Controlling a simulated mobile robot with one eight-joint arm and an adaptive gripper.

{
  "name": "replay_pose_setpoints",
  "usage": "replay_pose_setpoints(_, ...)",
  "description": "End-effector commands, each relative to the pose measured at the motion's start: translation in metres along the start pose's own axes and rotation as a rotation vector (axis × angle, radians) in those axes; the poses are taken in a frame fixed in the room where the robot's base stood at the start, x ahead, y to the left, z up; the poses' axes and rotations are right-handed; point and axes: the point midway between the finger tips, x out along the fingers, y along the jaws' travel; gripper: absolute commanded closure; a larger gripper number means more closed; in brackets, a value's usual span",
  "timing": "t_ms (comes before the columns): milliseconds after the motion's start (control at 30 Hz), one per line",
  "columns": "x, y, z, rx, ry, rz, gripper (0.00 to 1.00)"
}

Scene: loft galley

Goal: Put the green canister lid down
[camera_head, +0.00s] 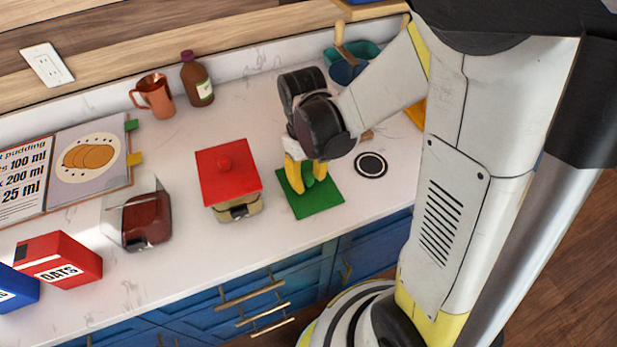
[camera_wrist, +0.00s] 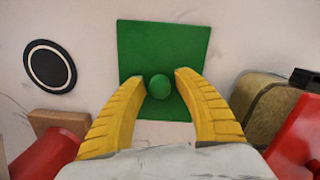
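The green canister lid (camera_head: 326,199) is a flat square with a round knob. It lies flat on the white counter, as far as I can tell, below my gripper. In the wrist view the lid (camera_wrist: 185,42) shows nearly whole, with its knob between my fingertips. My gripper (camera_head: 306,187) points down over the lid. Its two yellow fingers (camera_wrist: 160,84) stand on either side of the knob, with a narrow gap on each side. The gripper is open and holds nothing that I can see. I do not see a green canister body.
A red-lidded canister (camera_head: 228,176) stands just left of the lid. A round black-ringed disc (camera_head: 371,165) is to its right. A glass container with dark red contents (camera_head: 147,222), a red oats box (camera_head: 60,262), a copper mug (camera_head: 156,96) and a brown bottle (camera_head: 197,80) stand farther away.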

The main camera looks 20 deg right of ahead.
Motion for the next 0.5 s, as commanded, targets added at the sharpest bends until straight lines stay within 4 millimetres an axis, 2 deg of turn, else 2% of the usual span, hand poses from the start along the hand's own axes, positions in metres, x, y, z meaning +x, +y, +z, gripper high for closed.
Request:
replay_pose_setpoints(167, -0.011, 0.000, 0.000, 0.000, 0.000, 0.000, 0.63)
replay_pose_setpoints(500, -0.086, 0.000, 0.001, 0.000, 0.000, 0.000, 0.63)
